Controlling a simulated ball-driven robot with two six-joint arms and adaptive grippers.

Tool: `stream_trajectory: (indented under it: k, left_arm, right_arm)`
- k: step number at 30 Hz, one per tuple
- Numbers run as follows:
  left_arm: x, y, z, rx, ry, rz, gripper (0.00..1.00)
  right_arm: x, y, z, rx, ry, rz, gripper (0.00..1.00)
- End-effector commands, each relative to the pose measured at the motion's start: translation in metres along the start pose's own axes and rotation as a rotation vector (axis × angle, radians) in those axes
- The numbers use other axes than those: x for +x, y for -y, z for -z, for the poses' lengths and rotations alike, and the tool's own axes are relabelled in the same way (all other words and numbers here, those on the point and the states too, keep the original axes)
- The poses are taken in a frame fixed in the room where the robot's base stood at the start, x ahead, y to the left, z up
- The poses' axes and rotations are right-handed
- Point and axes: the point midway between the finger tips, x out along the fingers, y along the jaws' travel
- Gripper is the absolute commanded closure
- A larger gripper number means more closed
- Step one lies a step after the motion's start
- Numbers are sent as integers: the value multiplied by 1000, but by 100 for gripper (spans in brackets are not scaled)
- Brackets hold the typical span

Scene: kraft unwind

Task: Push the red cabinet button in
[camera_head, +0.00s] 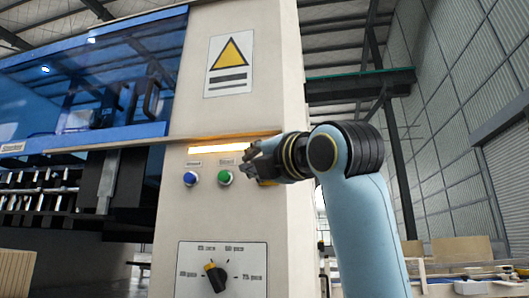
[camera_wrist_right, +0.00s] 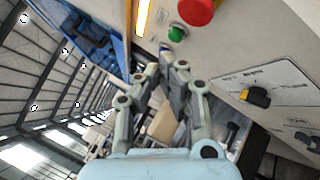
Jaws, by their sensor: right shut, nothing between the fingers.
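The red button (camera_wrist_right: 197,11) is large and round and shows at the top edge of the right wrist view, partly cut off. In the head view my right gripper and wrist hide it. My right gripper (camera_head: 252,161) is in front of the cabinet panel, just right of the green button. In the wrist view its fingers (camera_wrist_right: 169,62) are shut and empty, with the red button beyond and to the right of their tips. I cannot tell the gap in depth. The beige cabinet (camera_head: 243,114) stands upright. My left gripper is not in view.
A green button (camera_head: 225,177) and a blue button (camera_head: 190,178) sit left of my gripper, under a lit strip (camera_head: 220,149). A black rotary knob (camera_head: 215,277) is on a plate below. A blue-framed machine window (camera_head: 90,80) is at left.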

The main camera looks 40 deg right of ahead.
Motion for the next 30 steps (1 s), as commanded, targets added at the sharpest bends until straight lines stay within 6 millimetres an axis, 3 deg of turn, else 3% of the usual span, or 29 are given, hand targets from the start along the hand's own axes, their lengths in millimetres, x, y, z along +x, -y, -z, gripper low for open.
stream_trajectory:
  k: [2, 12, 30]
  left_arm:
    - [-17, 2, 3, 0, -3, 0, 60]
    - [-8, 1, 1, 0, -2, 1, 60]
    - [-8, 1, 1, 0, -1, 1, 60]
  right_arm:
    - [8, 2, -8, -8, -3, 5, 100]
    - [26, 20, -18, 0, -4, -1, 100]
    - [27, 20, -19, 2, -4, -1, 100]
